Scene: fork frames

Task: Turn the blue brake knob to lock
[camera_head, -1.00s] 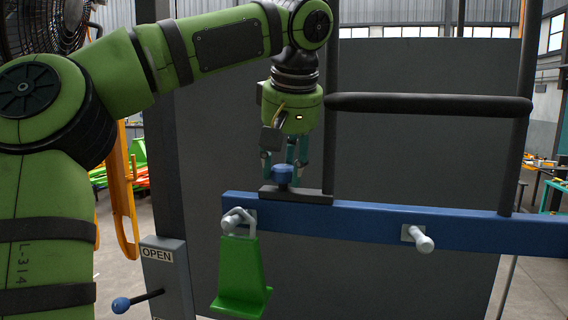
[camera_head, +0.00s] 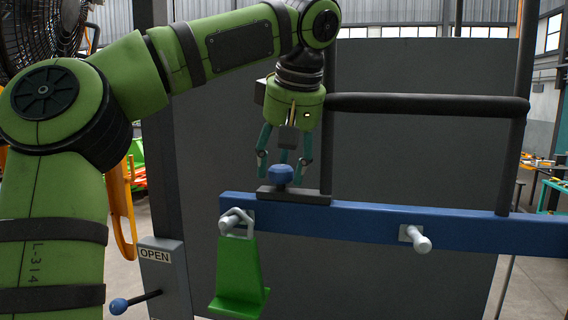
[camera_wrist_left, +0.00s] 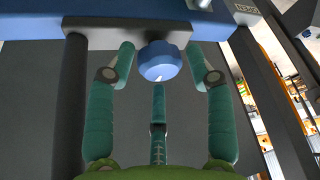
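The blue brake knob (camera_head: 280,174) sits on a dark base plate (camera_head: 294,195) on top of the blue rail. In the left wrist view the knob (camera_wrist_left: 160,61) carries a small white mark on its near face. My left gripper (camera_head: 284,168) points down at the knob from above, its teal fingers spread. In the left wrist view the fingertips (camera_wrist_left: 160,75) stand apart around the knob, with gaps at the left and right; whether the third finger touches it I cannot tell. My right gripper is out of view.
The blue rail (camera_head: 370,222) bears a grey peg (camera_head: 416,239) and a hook with a green tag (camera_head: 238,278). A grey box marked OPEN (camera_head: 166,275) has a blue-ended lever (camera_head: 122,305). A dark horizontal bar (camera_head: 430,106) runs right of my gripper.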

